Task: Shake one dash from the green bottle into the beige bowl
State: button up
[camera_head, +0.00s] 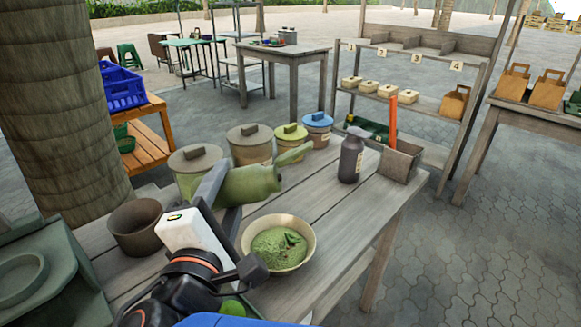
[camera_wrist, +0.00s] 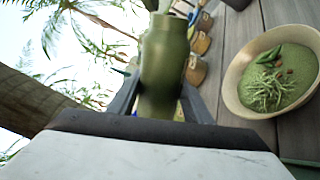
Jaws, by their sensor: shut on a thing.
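My gripper (camera_head: 228,186) is shut on the green bottle (camera_head: 249,185). The bottle lies nearly on its side in the head view, its neck to the right and tilted slightly up. It is held in the air above the table, behind and a little left of the beige bowl (camera_head: 249,234). In the wrist view the bottle (camera_wrist: 163,62) stands between the fingers (camera_wrist: 160,100), and the bowl (camera_wrist: 237,98) is to the right. The bowl holds a green food with leaves and small brown bits on top. No falling drops are visible.
Lidded jars (camera_head: 250,148) stand behind the bottle on the wooden table (camera_head: 340,215). A dark pump bottle (camera_head: 352,157) and a wooden box (camera_head: 398,163) stand at the right. A brown pot (camera_head: 135,228) is at the left. The table right of the bowl is clear.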

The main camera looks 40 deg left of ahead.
jog(key=shift+s+a+m, duration=0.35)
jog(key=shift+a+m, duration=0.05)
jog(key=shift+m, duration=0.6)
jog(key=shift+a+r+m, duration=0.1)
jog(key=shift+a+m, duration=0.05)
jog(key=shift+m, duration=0.35)
jog(key=r+m, duration=0.2)
jog(key=m, duration=0.1)
jog(key=r+m, duration=0.1)
jog(key=shift+w+d+r+m, duration=0.15)
jog(key=shift+d+r+m, duration=0.15)
jog(key=shift+r+m, duration=0.1)
jog(key=shift+f, duration=0.15)
jog(key=f+n, duration=0.2)
jog(key=n, duration=0.1)
jog(key=f+n, duration=0.1)
jog(key=shift+s+a+f+n, duration=0.2)
jog(key=shift+a+f+n, duration=0.1)
jog(key=shift+n, duration=0.1)
jog(key=shift+w+d+f+n, duration=0.1)
jog(key=shift+d+n, duration=0.05)
jog(key=shift+n, duration=0.35)
jog(key=n, duration=0.1)
jog(key=w+d+n, duration=0.1)
jog(key=n, duration=0.1)
jog(key=d+n, duration=0.1)
jog(key=n, duration=0.1)
jog(key=shift+w+r, duration=0.25)
